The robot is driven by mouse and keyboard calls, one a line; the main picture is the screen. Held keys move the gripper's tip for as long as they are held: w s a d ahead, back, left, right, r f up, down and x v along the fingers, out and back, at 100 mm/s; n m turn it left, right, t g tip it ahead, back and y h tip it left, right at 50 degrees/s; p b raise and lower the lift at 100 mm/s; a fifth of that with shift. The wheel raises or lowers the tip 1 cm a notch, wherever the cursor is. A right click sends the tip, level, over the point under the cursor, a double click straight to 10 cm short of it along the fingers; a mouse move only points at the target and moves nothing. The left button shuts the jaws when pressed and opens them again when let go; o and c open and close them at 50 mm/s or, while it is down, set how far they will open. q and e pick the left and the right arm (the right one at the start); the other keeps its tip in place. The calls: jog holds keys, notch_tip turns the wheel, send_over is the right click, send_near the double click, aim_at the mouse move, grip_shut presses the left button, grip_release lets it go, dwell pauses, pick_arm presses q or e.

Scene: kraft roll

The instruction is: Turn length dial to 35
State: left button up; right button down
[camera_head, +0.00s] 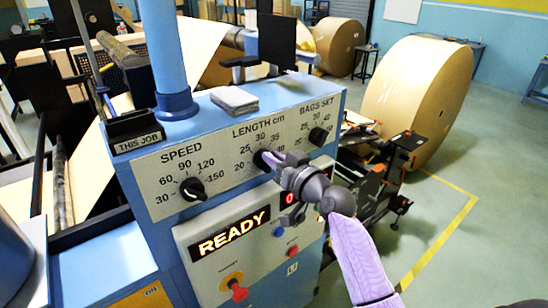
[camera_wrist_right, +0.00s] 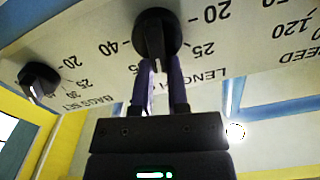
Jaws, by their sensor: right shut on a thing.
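The length dial (camera_head: 263,160) is a black round knob in the middle of the sloped panel, under the label "LENGTH cm". It also shows large in the right wrist view (camera_wrist_right: 156,32), where the panel appears upside down. My right gripper (camera_head: 272,160) reaches in from the lower right, its purple fingers shut on the knob. In the right wrist view the fingers (camera_wrist_right: 160,68) stand on both sides of the knob's grip. The fingers hide part of the scale, and I cannot read the pointer's setting. My left gripper is not in view.
The speed dial (camera_head: 192,189) is to the left and the bags set dial (camera_head: 318,136) to the right. Below are a lit READY display (camera_head: 233,232) and a red knob (camera_head: 238,291). A blue post (camera_head: 168,60) rises behind the panel. A large kraft roll (camera_head: 418,90) stands at right.

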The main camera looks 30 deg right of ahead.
jog(key=m, duration=0.3)
jog(key=d+m, duration=0.1)
jog(key=m, duration=0.2)
jog(key=shift+f+p, duration=0.2)
jog(key=shift+p, duration=0.2)
jog(key=shift+m, duration=0.3)
jog(key=c, duration=0.6)
grip_release()
jog(key=s, duration=0.3)
jog(key=s+b, duration=0.1)
jog(key=s, duration=0.5)
jog(key=shift+s+d+b, duration=0.35)
jog(key=shift+s+b, duration=0.05)
